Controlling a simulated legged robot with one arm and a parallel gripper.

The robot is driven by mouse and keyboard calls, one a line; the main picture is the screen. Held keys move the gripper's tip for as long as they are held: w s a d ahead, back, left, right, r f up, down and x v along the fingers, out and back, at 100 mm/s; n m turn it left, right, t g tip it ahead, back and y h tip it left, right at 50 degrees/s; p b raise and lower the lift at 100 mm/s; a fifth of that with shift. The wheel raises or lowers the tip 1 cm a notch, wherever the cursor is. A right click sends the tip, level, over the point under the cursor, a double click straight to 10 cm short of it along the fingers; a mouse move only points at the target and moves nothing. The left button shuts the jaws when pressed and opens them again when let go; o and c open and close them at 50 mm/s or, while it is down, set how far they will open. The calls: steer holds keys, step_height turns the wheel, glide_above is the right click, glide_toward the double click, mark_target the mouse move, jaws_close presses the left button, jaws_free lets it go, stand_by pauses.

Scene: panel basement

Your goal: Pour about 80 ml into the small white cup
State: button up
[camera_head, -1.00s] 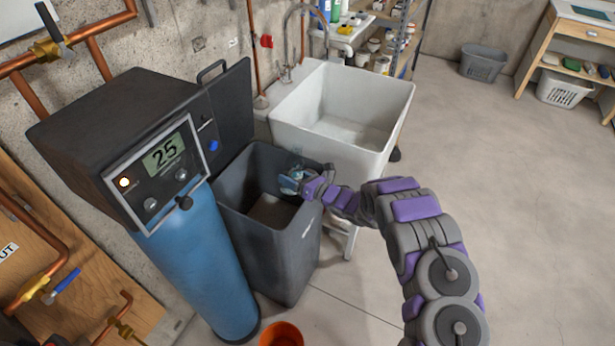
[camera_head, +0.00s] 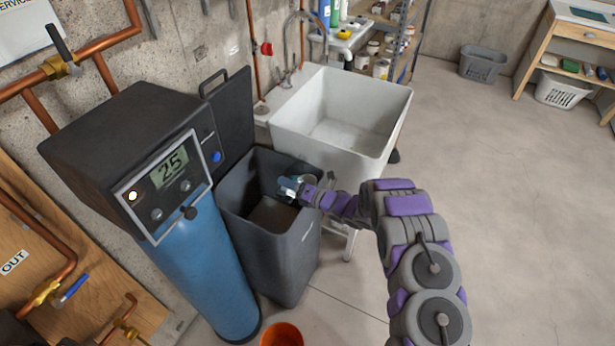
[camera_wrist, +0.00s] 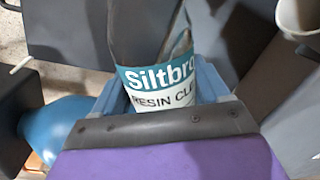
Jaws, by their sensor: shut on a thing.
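My gripper (camera_head: 290,188) is over the open dark grey tank beside the blue softener. In the wrist view its blue fingers are shut on a clear bottle (camera_wrist: 160,80) with a teal and white label reading "Siltbro…" and "RESIN CLE…". The bottle's upper part is see-through, and its far end runs out of the frame; its tilt is hard to judge. A white, round-rimmed open vessel (camera_wrist: 297,14), which looks like the small white cup, is cut off at the top right, apart from the bottle. I cannot make out the cup or its contents in the head view.
The dark tank (camera_head: 290,255) stands between the softener (camera_head: 195,265) and the white sink (camera_head: 390,110). Its lid (camera_head: 235,110) stands up behind it. An orange bucket (camera_head: 282,335) is on the floor in front.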

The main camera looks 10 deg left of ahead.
steer(key=shift+s+r+m+p, duration=0.1)
steer(key=shift+r+m+p, duration=0.25)
steer(key=shift+r, duration=0.2)
steer(key=shift+s+a+f+m+g+p, duration=0.1)
steer(key=shift+f+m+g+p, duration=0.1)
steer(key=shift+f+m, duration=0.3)
steer(key=shift+s+a+f+m+g+p, duration=0.1)
steer(key=shift+f+m+p, duration=0.05)
steer(key=shift+f+m, duration=0.3)
steer(key=shift+w+d+m, duration=0.2)
steer(key=shift+w+m, duration=0.1)
steer(key=shift+m, duration=0.2)
steer(key=shift+r, duration=0.1)
steer(key=shift+r+m+b, duration=0.1)
steer(key=shift+m+b, duration=0.2)
steer(key=shift+m, duration=0.5)
steer(key=shift+s+a+g, duration=0.3)
steer(key=shift+s, duration=0.45)
steer(key=shift+s+m, duration=0.2)
steer(key=shift+m, duration=0.4)
stand_by(0.5)
steer(key=shift+s+a+n, duration=0.15)
steer(key=shift+s+n, duration=0.05)
steer(key=shift+n, duration=0.75)
steer(key=shift+s+a+n, duration=0.1)
steer(key=shift+s+n, duration=0.05)
steer(key=shift+n, duration=0.8)
steer(key=shift+t, duration=0.4)
